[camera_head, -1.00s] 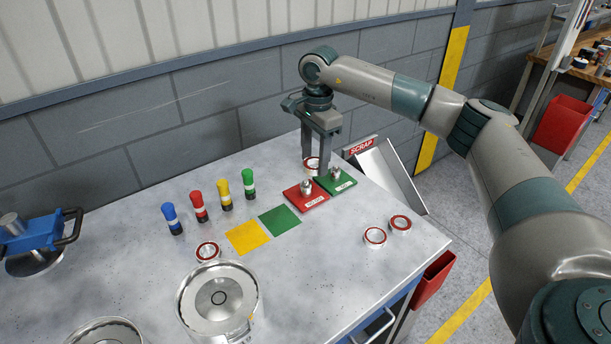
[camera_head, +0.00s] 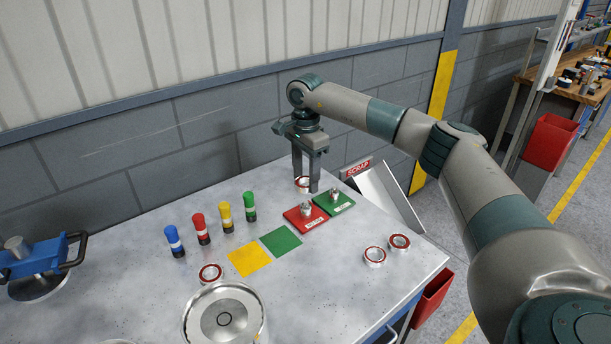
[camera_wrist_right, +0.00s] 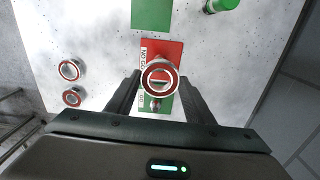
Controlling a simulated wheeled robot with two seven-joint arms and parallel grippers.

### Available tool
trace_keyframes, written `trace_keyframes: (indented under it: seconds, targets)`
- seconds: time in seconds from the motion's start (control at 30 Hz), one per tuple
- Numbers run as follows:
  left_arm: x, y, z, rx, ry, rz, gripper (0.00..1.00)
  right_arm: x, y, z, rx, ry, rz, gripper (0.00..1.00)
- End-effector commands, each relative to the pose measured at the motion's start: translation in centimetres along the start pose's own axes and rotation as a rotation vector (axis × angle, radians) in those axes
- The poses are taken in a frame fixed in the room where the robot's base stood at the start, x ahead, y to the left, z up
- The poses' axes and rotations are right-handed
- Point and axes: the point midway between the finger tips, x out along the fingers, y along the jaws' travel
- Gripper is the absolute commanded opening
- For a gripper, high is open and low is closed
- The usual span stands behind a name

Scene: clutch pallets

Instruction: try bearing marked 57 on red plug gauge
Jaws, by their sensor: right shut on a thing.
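My right gripper (camera_head: 306,186) is shut on a red-and-silver bearing (camera_head: 303,184), held above the table at its fingertips. In the right wrist view the bearing (camera_wrist_right: 159,77) hangs over the red plug gauge (camera_wrist_right: 170,48) and hides its plug. In the head view the red plug gauge (camera_head: 300,222), a red plate with a metal plug, lies just in front of the gripper. The bearing is apart from it. The green plug gauge (camera_head: 343,208) sits beside it. No number is legible on the bearing. My left gripper is not in view.
Two bearings (camera_head: 375,256) (camera_head: 399,243) lie at right and one (camera_head: 210,274) by a metal bowl (camera_head: 225,318). Yellow (camera_head: 250,260) and green (camera_head: 281,241) squares and several coloured cylinders (camera_head: 201,229) are left of the gauges. A scrap chute (camera_head: 385,193) stands at the table's edge.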

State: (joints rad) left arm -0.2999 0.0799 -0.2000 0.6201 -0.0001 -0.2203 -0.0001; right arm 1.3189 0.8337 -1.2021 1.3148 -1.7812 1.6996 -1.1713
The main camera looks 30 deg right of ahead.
Motion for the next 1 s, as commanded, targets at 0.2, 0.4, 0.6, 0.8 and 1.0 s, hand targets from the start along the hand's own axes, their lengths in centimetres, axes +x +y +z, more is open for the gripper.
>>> trace_keyframes:
  seconds: [0.2,0.4,0.6,0.8,1.0]
  targets:
    - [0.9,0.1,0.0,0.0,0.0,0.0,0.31,1.5,0.0,0.0,0.0,0.0,0.0,0.19]
    - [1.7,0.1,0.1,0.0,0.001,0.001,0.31,3.1,0.0,0.0,0.0,0.001,0.001,0.19]
    - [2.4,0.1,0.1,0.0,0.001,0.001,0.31,4.4,0.0,0.0,0.0,0.0,0.0,0.19]
    - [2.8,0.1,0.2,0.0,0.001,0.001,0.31,5.0,0.0,0.0,0.0,0.0,-0.001,0.19]
    - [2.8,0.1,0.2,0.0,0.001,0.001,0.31,5.1,0.0,0.0,0.0,0.0,-0.001,0.19]
